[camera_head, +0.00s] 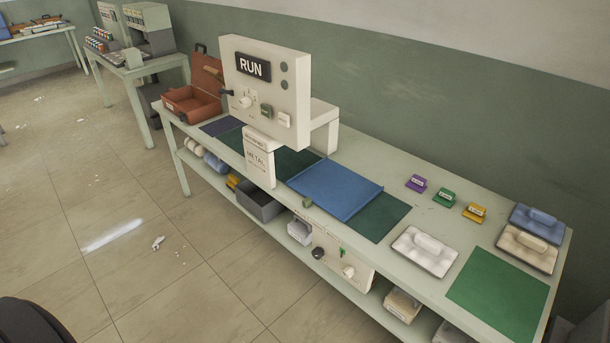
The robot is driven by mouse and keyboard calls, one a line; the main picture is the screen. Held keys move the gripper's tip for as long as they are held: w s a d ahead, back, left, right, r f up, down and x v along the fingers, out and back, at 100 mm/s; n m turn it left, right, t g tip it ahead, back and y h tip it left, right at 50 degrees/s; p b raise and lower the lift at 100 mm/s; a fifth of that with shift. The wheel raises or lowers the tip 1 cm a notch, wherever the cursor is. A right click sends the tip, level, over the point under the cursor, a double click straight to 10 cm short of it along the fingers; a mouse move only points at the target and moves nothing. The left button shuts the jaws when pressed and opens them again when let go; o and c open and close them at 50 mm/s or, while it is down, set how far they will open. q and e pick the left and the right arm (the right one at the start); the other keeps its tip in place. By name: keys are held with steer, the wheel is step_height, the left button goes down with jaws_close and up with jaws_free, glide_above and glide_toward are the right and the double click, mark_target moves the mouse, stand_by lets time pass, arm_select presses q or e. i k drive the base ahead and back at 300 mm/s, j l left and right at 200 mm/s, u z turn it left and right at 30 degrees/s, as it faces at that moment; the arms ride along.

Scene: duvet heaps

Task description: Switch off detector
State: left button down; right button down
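The detector (280,90) is a cream box standing as an arch over the long pale green table. A dark sign on its face reads RUN (253,66). Below the sign are a pale round knob (246,102), a green-grey control (266,111) and a small white control (284,120). A plate reading METAL (257,160) is on its front leg. A cream panel (343,257) below the table edge carries a dark knob (318,253), a green lever (342,252) and a pale knob (348,271). Neither gripper is in view.
A grey bin (260,205) is on the lower shelf. The floor (170,275) in front is mostly clear.

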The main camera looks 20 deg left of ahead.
mark_target(220, 90)
steer(key=i+j+u, duration=0.1)
steer(key=j+u, duration=0.3)
steer(key=i+j+u, duration=0.15)
steer(key=j+u, duration=0.2)
steer(key=j, duration=0.1)
